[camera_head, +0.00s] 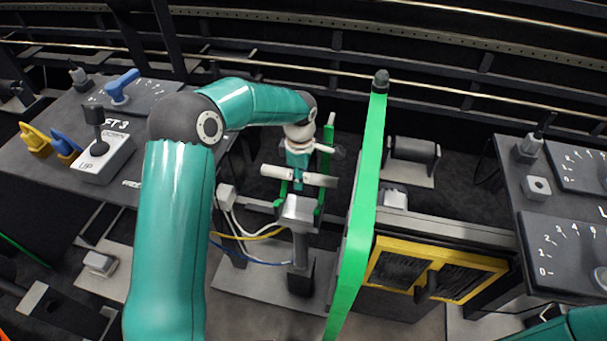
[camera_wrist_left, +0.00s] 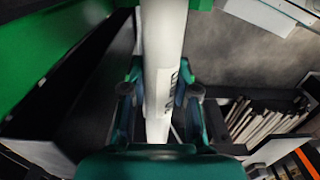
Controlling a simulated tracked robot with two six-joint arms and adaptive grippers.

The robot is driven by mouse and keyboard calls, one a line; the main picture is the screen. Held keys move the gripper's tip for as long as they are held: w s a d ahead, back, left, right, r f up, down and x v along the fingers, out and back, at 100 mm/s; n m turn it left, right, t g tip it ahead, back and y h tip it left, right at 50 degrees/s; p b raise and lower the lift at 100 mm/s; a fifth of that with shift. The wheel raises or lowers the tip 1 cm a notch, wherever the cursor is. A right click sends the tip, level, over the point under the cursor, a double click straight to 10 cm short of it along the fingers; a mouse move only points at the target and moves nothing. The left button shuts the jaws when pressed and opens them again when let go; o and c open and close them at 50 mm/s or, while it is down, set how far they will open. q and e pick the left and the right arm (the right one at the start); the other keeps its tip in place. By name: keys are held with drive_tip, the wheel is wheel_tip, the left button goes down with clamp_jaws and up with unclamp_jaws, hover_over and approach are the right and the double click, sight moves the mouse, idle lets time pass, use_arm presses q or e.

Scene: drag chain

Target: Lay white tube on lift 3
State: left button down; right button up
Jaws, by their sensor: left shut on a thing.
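The white tube (camera_head: 272,171) is held crosswise in my left gripper (camera_head: 298,181) in the head view. In the left wrist view the white tube (camera_wrist_left: 164,45) runs between the fingers of my left gripper (camera_wrist_left: 160,108), which is shut on it; dark lettering shows on its side. Below the tube stands a lift with a grey head (camera_head: 298,210), a post and green side parts. I cannot tell whether the tube touches the lift. My right gripper is out of view.
A tall green bar (camera_head: 362,215) stands close to the right of the lift. A yellow-framed unit (camera_head: 440,268) lies farther right. Yellow and blue cables (camera_head: 262,237) run at the lift's left. Control panels (camera_head: 565,245) stand at the right edge.

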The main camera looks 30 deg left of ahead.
use_arm(q)
drive_tip(key=shift+f+b, duration=1.75)
drive_tip(key=shift+f, duration=1.75)
drive_tip(key=shift+f+b, duration=1.05)
drive_tip(key=shift+f, duration=0.1)
drive_tip(key=c, duration=0.8)
unclamp_jaws()
drive_tip(key=shift+r, duration=0.2)
wheel_tip(320, 180, up, 12)
drive_tip(key=shift+f, duration=0.2)
